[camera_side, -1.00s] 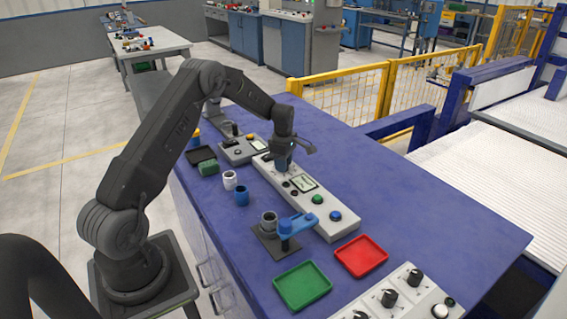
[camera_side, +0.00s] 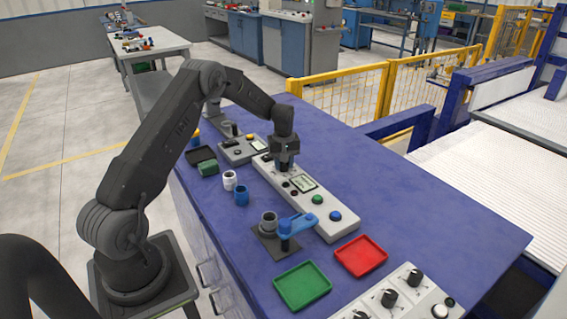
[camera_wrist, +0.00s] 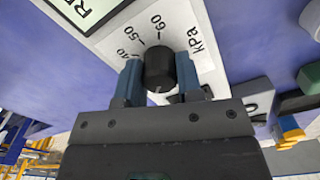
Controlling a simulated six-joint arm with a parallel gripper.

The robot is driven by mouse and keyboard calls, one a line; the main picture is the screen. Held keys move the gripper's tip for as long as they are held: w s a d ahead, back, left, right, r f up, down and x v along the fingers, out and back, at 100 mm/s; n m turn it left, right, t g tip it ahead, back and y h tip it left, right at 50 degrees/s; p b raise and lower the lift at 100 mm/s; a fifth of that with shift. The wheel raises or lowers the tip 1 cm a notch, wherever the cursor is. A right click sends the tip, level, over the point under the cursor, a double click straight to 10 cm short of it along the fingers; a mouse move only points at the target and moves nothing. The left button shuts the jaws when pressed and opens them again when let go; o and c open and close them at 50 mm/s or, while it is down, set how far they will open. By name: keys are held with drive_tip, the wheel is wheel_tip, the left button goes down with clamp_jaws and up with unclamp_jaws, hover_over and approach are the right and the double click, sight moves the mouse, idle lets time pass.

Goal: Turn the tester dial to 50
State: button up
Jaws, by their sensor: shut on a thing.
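The tester (camera_side: 325,220) is a long light-grey box with a small display (camera_side: 304,183) on the blue table. Its black dial (camera_wrist: 159,68) shows in the wrist view, beside a printed scale with 40, 50 and 60 and the letters kPa. My gripper (camera_wrist: 159,78) is shut on the dial, one blue finger on each side of it. I cannot read the dial's setting, as its pointer is not clear. In the side view my gripper (camera_side: 283,166) stands over the tester's far end and hides the dial.
A green button (camera_side: 317,199) and a blue button (camera_side: 335,215) sit on the tester. White and blue pipe pieces (camera_side: 242,196) stand left of it. A fixture with a blue lever (camera_side: 298,223), a green tray (camera_side: 302,286) and a red tray (camera_side: 360,257) are nearer. The table's right is clear.

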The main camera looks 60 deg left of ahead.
drive_tip(key=m, duration=1.4)
drive_tip(key=shift+w+m, duration=0.1)
drive_tip(key=shift+m, duration=0.2)
drive_tip(key=m, duration=0.4)
drive_tip(key=shift+m, duration=0.3)
drive_tip(key=m, duration=0.5)
drive_tip(key=shift+d+r, duration=0.1)
drive_tip(key=o, duration=0.9)
